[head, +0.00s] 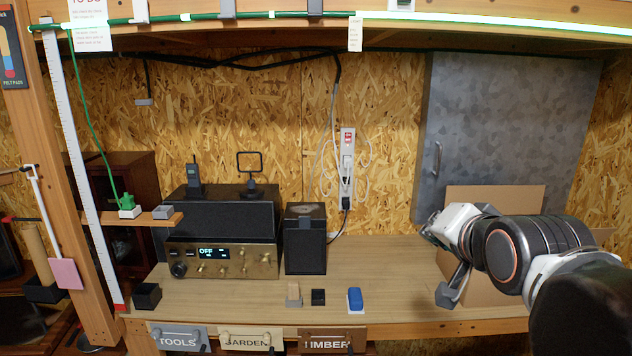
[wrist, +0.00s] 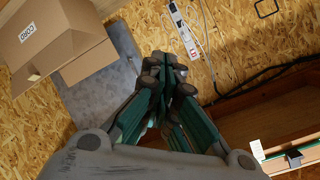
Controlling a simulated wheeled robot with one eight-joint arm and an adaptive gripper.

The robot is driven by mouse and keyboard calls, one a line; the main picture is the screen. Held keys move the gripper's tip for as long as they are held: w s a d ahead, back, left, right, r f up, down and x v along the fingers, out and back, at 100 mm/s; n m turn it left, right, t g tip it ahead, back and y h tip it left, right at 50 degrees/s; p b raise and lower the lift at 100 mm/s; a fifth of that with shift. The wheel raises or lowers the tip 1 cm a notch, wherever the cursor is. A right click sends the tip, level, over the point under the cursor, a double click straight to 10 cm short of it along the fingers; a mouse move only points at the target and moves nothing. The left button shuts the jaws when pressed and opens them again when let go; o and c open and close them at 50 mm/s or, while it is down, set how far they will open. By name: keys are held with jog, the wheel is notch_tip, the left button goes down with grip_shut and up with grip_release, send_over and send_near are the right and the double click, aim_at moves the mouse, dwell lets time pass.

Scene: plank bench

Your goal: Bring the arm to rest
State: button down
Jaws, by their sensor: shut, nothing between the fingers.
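My gripper (wrist: 168,62) shows in the wrist view with its two fingers brought together at the tips and nothing between them. In the head view my arm reaches in from the right edge, bent above the right end of the bench (head: 385,265). The gripper end (head: 428,231) is small there, in front of the grey cabinet (head: 500,120), and its fingers are hard to make out. It appears to hang clear of the bench top. A cardboard box (head: 495,198) stands behind my arm and is partly hidden by it; it also shows in the wrist view (wrist: 55,35).
A receiver (head: 222,262), a black speaker (head: 305,240), a blue block (head: 355,298) and small blocks stand left of my arm. A power strip (head: 347,165) hangs on the wall. An overhead shelf (head: 270,38) spans the top. Bench space between speaker and arm is clear.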

jog(key=s+f+n+g+b, duration=0.2)
jog(key=s+f+b, duration=0.2)
jog(key=f, duration=0.7)
jog(key=s+f+n+g+b, duration=0.2)
jog(key=s+f+n+b, duration=0.1)
jog(key=f, duration=0.8)
jog(key=s+f+n+g+b, duration=0.2)
jog(key=s+f+b, duration=0.3)
jog(key=f, duration=0.6)
jog(key=shift+s+a+n+b, duration=0.3)
jog(key=shift+s+n, duration=0.4)
jog(key=shift+s, duration=0.55)
jog(key=shift+d, duration=0.1)
